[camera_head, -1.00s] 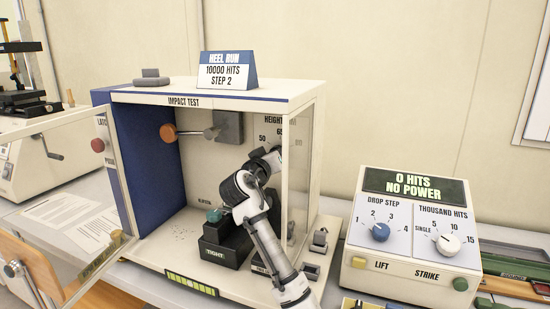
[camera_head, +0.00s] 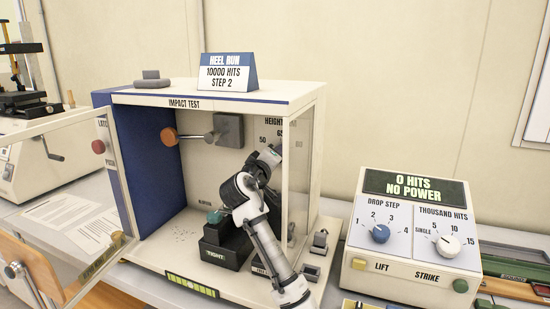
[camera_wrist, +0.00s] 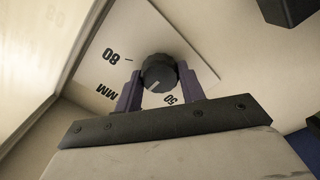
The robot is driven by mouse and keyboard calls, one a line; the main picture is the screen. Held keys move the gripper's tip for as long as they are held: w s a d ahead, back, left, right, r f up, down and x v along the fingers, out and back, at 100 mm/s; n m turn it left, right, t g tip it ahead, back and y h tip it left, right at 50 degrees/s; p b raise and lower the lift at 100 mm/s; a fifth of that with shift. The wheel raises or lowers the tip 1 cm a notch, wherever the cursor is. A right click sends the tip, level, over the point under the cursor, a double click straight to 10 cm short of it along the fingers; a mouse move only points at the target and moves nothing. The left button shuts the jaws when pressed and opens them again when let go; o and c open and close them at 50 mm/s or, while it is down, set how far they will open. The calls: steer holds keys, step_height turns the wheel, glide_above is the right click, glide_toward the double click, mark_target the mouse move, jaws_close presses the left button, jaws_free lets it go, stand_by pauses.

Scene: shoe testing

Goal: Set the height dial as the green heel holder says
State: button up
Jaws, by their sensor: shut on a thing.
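The height dial is a black round knob (camera_wrist: 158,70) with a white pointer line, seen in the wrist view. My gripper (camera_wrist: 159,88) is shut on it, one purple finger on each side. The pointer line slants toward the lower left of that view, on the side of the MM marking. The plate (camera_wrist: 118,72) around the knob shows 80 and 50. In the head view my gripper (camera_head: 270,155) is inside the impact test cabinet at its back wall and hides the dial. A green heel holder (camera_head: 215,216) appears at the black TIGHT block; no height on it is readable.
The cabinet's clear door (camera_head: 70,190) stands open at the left. A hammer with an orange head (camera_head: 168,135) hangs inside, left of my arm. The cabinet's right side wall (camera_head: 299,170) is close to my arm. A control box (camera_head: 412,235) stands to the right.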

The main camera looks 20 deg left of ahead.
steer(key=shift+f, duration=0.1)
steer(key=o, duration=1)
steer(key=shift+c, duration=0.2)
steer(key=shift+s, duration=0.1)
steer(key=s+b, duration=0.5)
steer(key=s, duration=0.8)
steer(key=shift+s+a, duration=0.25)
steer(key=shift+s, duration=0.1)
